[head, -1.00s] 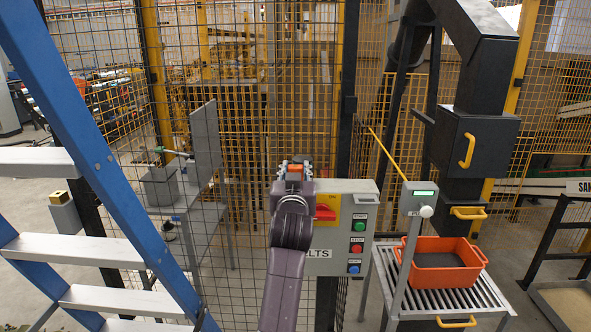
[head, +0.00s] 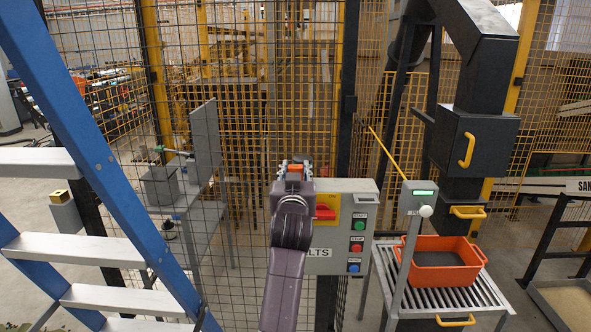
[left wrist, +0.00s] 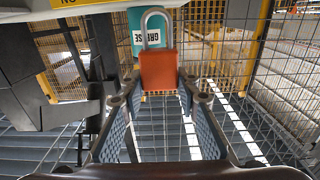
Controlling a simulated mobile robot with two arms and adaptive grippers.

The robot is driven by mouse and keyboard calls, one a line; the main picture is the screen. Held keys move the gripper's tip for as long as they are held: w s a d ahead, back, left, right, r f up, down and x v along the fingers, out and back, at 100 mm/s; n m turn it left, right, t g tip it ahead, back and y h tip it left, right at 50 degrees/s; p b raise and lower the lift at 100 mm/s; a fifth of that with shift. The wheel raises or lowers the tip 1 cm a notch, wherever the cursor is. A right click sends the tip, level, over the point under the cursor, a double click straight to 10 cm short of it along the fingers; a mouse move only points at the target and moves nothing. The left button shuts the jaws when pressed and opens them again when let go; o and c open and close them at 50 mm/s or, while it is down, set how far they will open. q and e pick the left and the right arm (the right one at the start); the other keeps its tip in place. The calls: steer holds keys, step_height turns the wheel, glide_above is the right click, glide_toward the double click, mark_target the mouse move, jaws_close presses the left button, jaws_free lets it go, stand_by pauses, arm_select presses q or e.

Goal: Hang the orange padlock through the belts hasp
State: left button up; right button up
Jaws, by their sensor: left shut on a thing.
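The orange padlock (left wrist: 158,72) is held between the pads of my left gripper (left wrist: 157,100) in the left wrist view, its grey shackle (left wrist: 155,28) pointing up and away from the palm. The box has a yellow plate (head: 326,234) with a red switch handle (head: 325,212) and bears lettering ending in "LTS". My arm covers the box's left part. I cannot make out the hasp. My right gripper is not in view.
A blue ladder (head: 85,130) stands at the left. Right of the box are a grey post (head: 408,250) and an orange bin (head: 440,264) on a slatted stand. Mesh fence (head: 240,110) lies behind.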

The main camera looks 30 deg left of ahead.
arm_select(q)
steer(key=shift+f+b, duration=1.65)
steer(key=shift+f, duration=0.85)
steer(key=o, duration=1.3)
step_height(320, 180, up, 10)
steer(key=shift+f, duration=0.1)
